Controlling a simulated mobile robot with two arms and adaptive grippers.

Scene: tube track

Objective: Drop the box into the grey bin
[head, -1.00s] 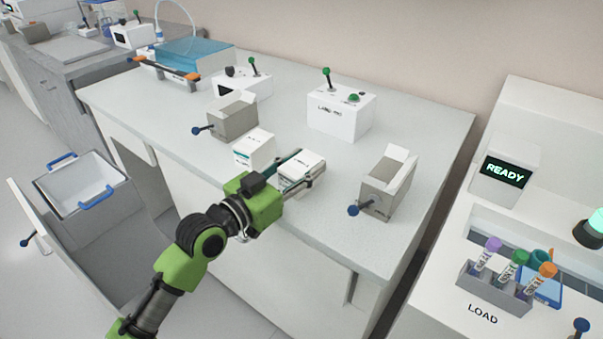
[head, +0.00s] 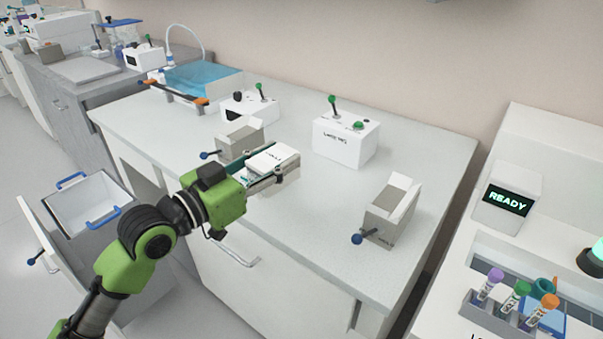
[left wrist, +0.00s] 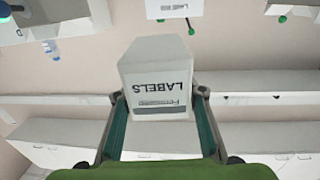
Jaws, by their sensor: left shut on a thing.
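My left gripper (head: 268,171) is shut on a white box (head: 276,158) above the white bench. In the left wrist view the box (left wrist: 158,80) sits between the two fingers (left wrist: 162,122), and the word LABELS shows on it upside down. A light grey bin (head: 108,228) with two blue handles stands in the pulled-out drawer at the left, well away from the gripper. It is open at the top. The second white box seen earlier on the bench cannot be told apart behind the held one. My right gripper is not in view.
Two open grey holders with blue-knobbed levers stand on the bench, one behind the gripper (head: 240,138) and one at the right (head: 392,212). A white machine (head: 346,140) with green knobs stands at the back. The bench (head: 310,225) is clear in front.

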